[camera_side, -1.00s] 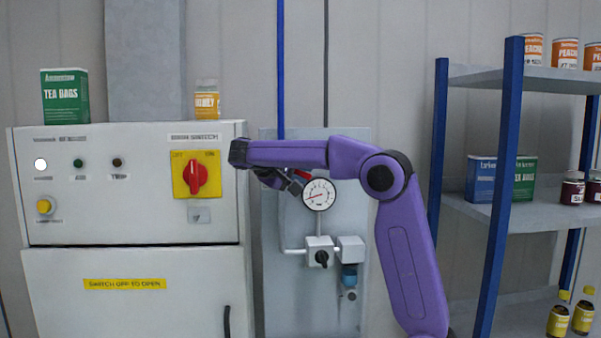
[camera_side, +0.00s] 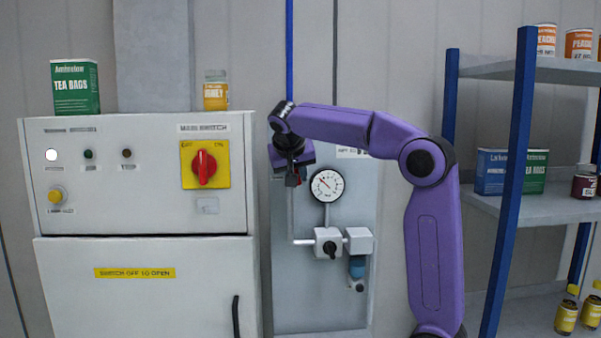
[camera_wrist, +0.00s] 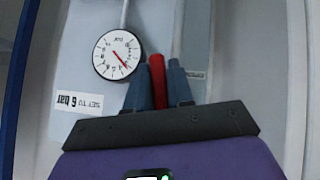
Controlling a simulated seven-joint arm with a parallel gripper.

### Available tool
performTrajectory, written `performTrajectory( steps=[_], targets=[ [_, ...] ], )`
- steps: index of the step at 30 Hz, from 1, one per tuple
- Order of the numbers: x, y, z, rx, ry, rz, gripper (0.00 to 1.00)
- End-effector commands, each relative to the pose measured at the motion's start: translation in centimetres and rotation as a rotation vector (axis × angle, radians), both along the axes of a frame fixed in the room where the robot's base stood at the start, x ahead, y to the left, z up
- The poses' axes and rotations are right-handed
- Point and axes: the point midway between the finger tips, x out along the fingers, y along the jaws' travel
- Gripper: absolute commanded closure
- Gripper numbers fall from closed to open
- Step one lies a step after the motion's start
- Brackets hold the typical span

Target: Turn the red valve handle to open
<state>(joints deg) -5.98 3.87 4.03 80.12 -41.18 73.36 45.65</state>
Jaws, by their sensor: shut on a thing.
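The red valve handle (camera_wrist: 158,78) shows in the wrist view as a red bar between the two blue-grey fingers of my gripper (camera_wrist: 160,85). My gripper is shut on it. In the side view my gripper (camera_side: 293,178) points down beside the left edge of the grey panel, left of the round pressure gauge (camera_side: 327,186).
A white cabinet (camera_side: 140,220) with a red rotary switch (camera_side: 204,167) on a yellow plate stands close on the left. A regulator with a black knob (camera_side: 330,248) sits below the gauge. A blue-framed shelf (camera_side: 507,180) with goods stands right.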

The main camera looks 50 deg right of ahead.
Motion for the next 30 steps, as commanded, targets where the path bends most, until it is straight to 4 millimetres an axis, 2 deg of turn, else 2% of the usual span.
performTrajectory(
  steps=[12, 30],
  targets=[
    [0.69, 0.70, 0.02, 0.150, -0.157, 0.003, 1.00],
    [0.87, 0.89, 0.03, 0.181, -0.188, 0.002, 1.00]
  ],
)
